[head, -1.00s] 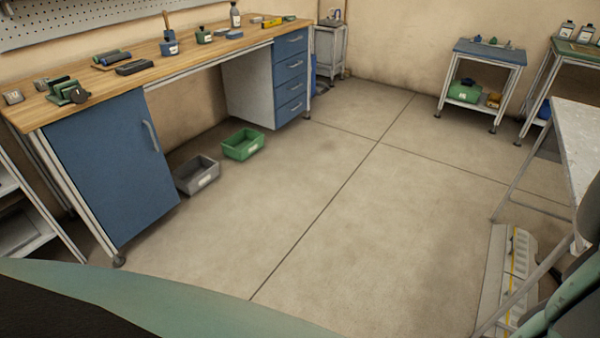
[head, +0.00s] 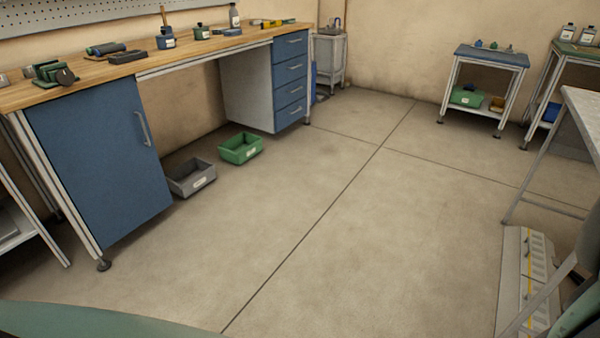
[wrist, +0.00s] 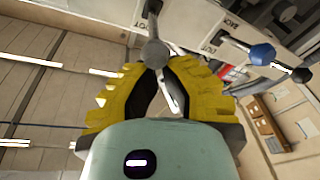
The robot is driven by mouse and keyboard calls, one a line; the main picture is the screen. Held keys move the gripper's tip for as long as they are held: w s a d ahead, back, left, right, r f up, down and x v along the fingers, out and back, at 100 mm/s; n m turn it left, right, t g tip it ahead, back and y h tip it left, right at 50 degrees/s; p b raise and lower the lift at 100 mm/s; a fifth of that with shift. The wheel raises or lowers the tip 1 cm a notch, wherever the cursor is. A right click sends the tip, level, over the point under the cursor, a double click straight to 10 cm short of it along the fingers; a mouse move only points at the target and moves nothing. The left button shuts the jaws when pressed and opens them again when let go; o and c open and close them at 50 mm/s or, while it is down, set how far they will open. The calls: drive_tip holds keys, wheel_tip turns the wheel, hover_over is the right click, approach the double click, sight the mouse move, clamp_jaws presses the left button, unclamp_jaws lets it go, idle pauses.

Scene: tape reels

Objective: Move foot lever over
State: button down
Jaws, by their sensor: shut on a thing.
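In the wrist view, my gripper (wrist: 156,72) has yellow ribbed fingers that close around a metal lever with a grey ball knob (wrist: 154,54). The knob sits at the fingertips, and the lever runs up toward a pale panel (wrist: 190,20). I cannot tell for sure which lever that label names. Another lever with a blue knob (wrist: 262,55) stands apart to the right. The head view does not show the gripper or the knobs.
A black-tipped lever (wrist: 301,75) lies right of the blue knob. In the head view, a workbench (head: 190,53) stands left with a grey bin (head: 192,178) and a green bin (head: 240,148) below. A slotted grey strip (head: 512,270) is at lower right. The middle floor is clear.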

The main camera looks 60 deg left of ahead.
drive_tip(key=shift+s+f+t+h+b, duration=0.1)
drive_tip(key=shift+f+t+h+b, duration=0.65)
drive_tip(key=shift+b, duration=2.2)
drive_tip(key=shift+w+a+r+p, duration=0.55)
drive_tip(key=shift+w+r+p, duration=0.45)
drive_tip(key=shift+r, duration=1.1)
drive_tip(key=f+b+v, duration=0.1)
drive_tip(key=b+v, duration=0.1)
drive_tip(key=v, duration=0.8)
drive_tip(key=shift+f+g, duration=0.15)
drive_tip(key=shift+g, duration=0.2)
